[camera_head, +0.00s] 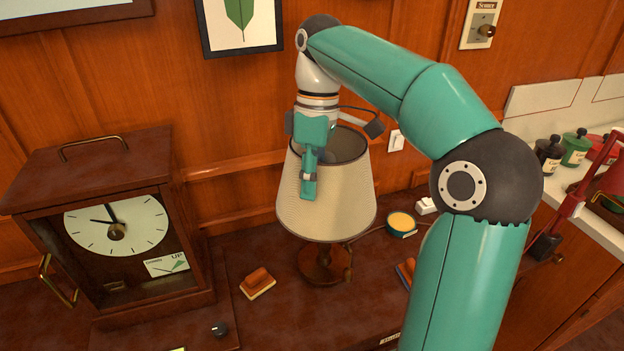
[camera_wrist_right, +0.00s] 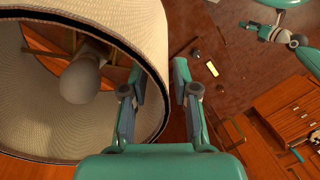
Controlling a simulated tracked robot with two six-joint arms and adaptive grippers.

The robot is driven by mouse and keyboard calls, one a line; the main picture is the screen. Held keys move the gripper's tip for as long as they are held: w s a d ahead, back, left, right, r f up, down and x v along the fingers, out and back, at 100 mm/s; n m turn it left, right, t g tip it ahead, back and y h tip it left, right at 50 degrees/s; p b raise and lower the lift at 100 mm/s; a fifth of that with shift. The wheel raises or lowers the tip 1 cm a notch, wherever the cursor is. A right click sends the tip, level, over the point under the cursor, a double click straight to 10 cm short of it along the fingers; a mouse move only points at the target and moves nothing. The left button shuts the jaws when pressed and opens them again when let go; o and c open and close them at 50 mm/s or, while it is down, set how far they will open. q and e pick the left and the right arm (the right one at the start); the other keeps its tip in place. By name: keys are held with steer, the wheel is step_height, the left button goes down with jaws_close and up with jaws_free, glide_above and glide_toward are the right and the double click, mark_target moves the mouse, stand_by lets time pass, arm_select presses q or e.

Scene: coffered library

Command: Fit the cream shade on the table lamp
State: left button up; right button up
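The cream shade (camera_head: 335,210) sits upright over the table lamp, and the lamp's dark wooden base (camera_head: 322,264) shows below it. In the right wrist view I look into the shade (camera_wrist_right: 150,30) from its open top, and a pale bulb (camera_wrist_right: 85,78) is inside. My right gripper (camera_head: 308,180) is at the shade's top rim, one finger outside the wall. In its wrist view my right gripper (camera_wrist_right: 158,85) straddles the rim, fingers apart, with a gap to the outer finger. A teal gripper, apparently my left (camera_wrist_right: 262,32), is far off; its fingers are too small to read. Where shade meets lamp is hidden.
A wooden clock case (camera_head: 110,225) stands at left. A brown-topped block (camera_head: 257,283) and a round yellow-topped tin (camera_head: 401,222) lie near the lamp on the dark table (camera_head: 250,325). Bottles (camera_head: 575,148) stand on the white counter at right. A framed leaf picture (camera_head: 238,22) hangs behind.

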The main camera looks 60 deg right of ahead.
steer(key=shift+r, duration=0.1)
step_height(320, 180, up, 20)
steer(key=p, duration=1.4)
steer(key=shift+f, duration=0.2)
